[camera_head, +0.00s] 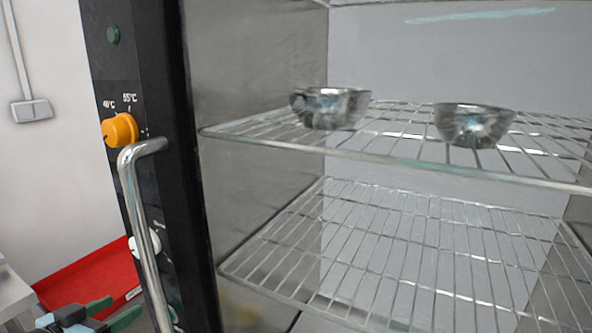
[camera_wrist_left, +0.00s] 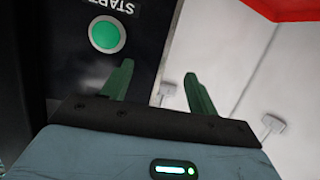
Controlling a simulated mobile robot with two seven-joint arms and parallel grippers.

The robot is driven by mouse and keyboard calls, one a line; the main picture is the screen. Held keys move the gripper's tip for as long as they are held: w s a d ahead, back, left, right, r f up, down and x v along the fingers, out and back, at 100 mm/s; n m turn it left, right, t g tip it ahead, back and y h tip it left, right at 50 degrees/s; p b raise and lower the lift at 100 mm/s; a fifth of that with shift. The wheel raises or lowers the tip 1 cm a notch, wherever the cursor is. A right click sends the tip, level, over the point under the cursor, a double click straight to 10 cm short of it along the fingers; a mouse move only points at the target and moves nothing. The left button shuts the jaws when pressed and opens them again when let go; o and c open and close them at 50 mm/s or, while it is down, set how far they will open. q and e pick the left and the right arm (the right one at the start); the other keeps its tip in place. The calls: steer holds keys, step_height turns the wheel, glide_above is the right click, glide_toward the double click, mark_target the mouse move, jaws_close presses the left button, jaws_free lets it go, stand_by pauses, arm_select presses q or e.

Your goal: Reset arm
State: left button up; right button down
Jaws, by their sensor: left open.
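My left gripper (camera_head: 118,308) shows at the bottom left of the head view, low beside the appliance's front panel. In the left wrist view its two green fingers (camera_wrist_left: 158,75) are apart with nothing between them. A green START button (camera_wrist_left: 104,35) on the black panel lies beyond the left finger in that view, apart from it. My right gripper is in neither view.
The appliance stands open with two wire racks; two metal bowls (camera_head: 331,108) (camera_head: 474,125) sit on the upper rack (camera_head: 400,155), and the lower rack (camera_head: 400,250) is empty. A metal handle (camera_head: 141,230) and orange knob (camera_head: 120,130) stick out. A red tray (camera_head: 92,277) lies lower left.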

arm_select(q)
steer(key=s+d+f+g, duration=0.1)
steer(key=s+d+f, duration=0.2)
steer(key=s+f, duration=0.45)
steer(key=s+d+f+g+y+p, duration=0.1)
steer(key=s+d+f+g, duration=0.2)
steer(key=f, duration=0.8)
steer(key=s+d+f, duration=0.3)
steer(key=s+f, duration=0.4)
steer(key=f, duration=0.2)
steer(key=s+d+f+g, duration=0.1)
steer(key=s+d+f, duration=0.4)
steer(key=s+d, duration=0.3)
steer(key=s, duration=0.3)
steer(key=shift+s+f+g, duration=0.2)
steer(key=shift+s+g, duration=0.1)
steer(key=shift+s, duration=0.05)
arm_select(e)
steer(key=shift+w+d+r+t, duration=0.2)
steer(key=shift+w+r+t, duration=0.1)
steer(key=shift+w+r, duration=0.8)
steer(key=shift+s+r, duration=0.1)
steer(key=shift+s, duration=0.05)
